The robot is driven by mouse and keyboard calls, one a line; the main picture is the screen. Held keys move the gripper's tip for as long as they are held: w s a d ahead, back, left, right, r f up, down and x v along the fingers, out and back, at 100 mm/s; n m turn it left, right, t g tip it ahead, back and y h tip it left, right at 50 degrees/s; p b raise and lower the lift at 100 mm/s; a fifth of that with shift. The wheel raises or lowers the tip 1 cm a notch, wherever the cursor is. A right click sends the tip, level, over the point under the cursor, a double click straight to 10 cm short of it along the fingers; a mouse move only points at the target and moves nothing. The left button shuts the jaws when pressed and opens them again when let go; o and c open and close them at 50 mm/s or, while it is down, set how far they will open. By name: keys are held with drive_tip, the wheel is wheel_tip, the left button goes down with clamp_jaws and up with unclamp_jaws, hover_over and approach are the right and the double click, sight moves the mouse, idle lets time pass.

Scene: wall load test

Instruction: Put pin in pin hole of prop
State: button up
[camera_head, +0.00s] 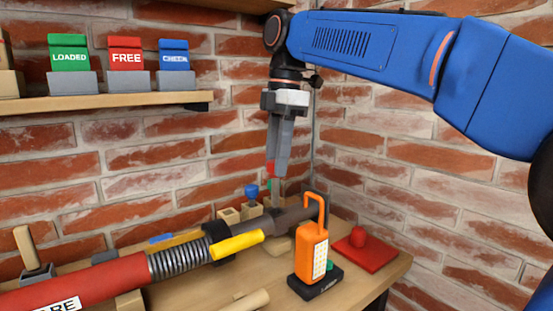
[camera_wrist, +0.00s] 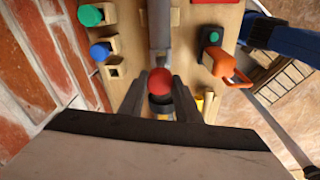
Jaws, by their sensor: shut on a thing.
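My gripper (camera_head: 272,170) points down over the prop and is shut on a pin with a red round knob. The pin (camera_wrist: 160,82) shows in the wrist view as a red ball between the two fingers (camera_wrist: 160,90). Its shank is mostly hidden, and I cannot tell whether it is in the hole. The prop lies along the bench, with a red tube (camera_head: 85,285), a coil spring and a grey rod (camera_head: 285,219) at its right end. The grey rod (camera_wrist: 160,30) runs straight ahead of the knob in the wrist view. The pin hole is not visible.
An orange lamp (camera_head: 312,250) stands right of the rod, close in front. A red plate (camera_head: 372,256) with a red knob lies behind it. Blocks with a blue knob (camera_head: 251,191) and green knob (camera_wrist: 90,15), plus an empty block (camera_head: 229,215), stand near the wall. A shelf (camera_head: 110,101) is above left.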

drive_tip(key=shift+f, duration=2.25)
idle(1.1)
drive_tip(key=o, duration=1.8)
drive_tip(key=shift+r, duration=4)
